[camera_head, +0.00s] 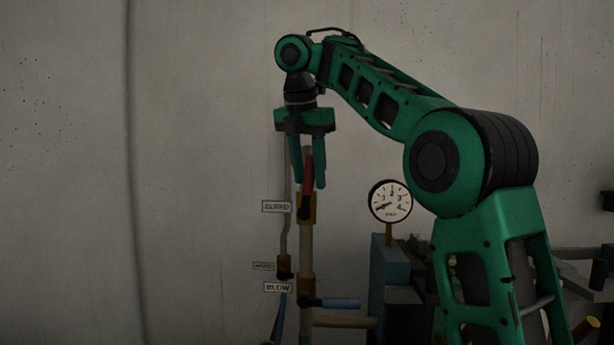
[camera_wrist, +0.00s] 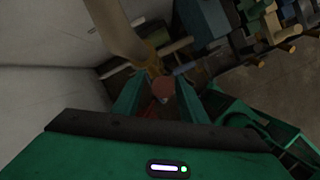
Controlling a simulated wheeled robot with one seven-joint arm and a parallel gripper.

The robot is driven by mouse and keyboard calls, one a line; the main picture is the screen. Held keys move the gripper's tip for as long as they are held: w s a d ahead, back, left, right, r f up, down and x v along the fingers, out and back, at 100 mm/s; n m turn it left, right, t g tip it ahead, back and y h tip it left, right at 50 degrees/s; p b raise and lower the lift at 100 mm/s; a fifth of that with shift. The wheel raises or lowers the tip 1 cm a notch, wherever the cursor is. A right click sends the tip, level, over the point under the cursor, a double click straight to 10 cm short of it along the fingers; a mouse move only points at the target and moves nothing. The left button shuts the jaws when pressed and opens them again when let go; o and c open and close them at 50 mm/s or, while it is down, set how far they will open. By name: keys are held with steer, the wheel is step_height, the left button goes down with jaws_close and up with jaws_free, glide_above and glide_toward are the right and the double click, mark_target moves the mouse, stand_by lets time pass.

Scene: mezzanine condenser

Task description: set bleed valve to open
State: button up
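The bleed valve (camera_head: 306,208) sits on a vertical pipe beside the "BLEED" label (camera_head: 277,206). Its red lever (camera_head: 308,172) points up, nearly in line with the pipe and tilted slightly right. My gripper (camera_head: 309,184) points down over the lever, with its two green fingers apart, one on each side. In the wrist view, the lever's round red end (camera_wrist: 163,88) shows between the open fingers (camera_wrist: 161,106), with a visible gap around it. Whether either finger touches the lever farther down is hidden.
Below is the "BLOW" valve with a blue lever (camera_head: 332,303) pointing right. A smaller valve (camera_head: 284,266) sits on a thin pipe at left, with a blue lever (camera_head: 278,319) pointing down. A round gauge (camera_head: 390,201) stands right of the pipe. The wall is close behind.

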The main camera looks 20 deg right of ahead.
steer(key=shift+r, duration=0.15)
steer(key=shift+v, duration=3.35)
steer(key=shift+a+r, duration=0.1)
steer(key=shift+r, duration=0.1)
